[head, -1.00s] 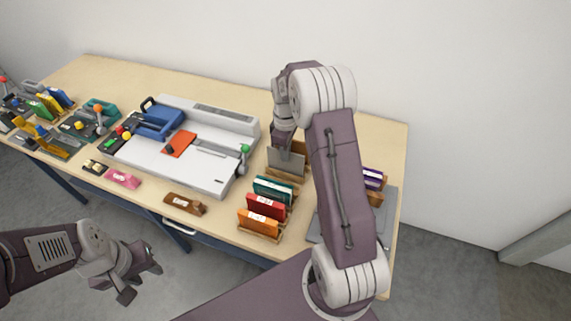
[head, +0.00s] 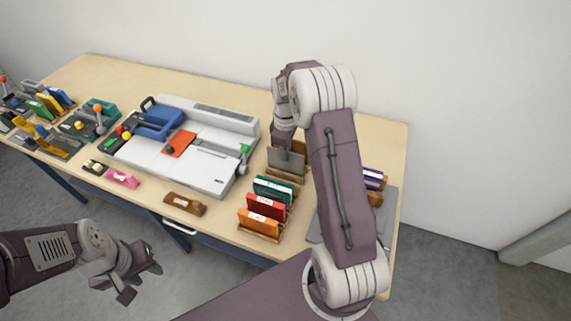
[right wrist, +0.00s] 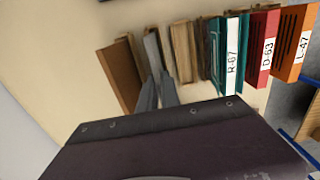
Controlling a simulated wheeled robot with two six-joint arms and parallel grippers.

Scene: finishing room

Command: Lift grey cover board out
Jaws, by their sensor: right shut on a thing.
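The grey cover board (head: 286,163) stands upright in a wooden holder (head: 284,177) at the right part of the table. My right gripper (head: 284,150) is shut on its upper edge. In the right wrist view, the two fingers (right wrist: 158,92) pinch the grey board (right wrist: 152,50), between a brown board (right wrist: 120,76) on the left and wooden slats (right wrist: 183,50) on the right. The board's lower edge is hidden, so I cannot tell whether it touches the holder's base. My left gripper (head: 142,280) is open and empty, in front of the table.
Teal (head: 272,190), red (head: 266,206) and orange (head: 259,222) binders stand in holders in front of the grey board. A white binding machine (head: 180,150) is to the left.

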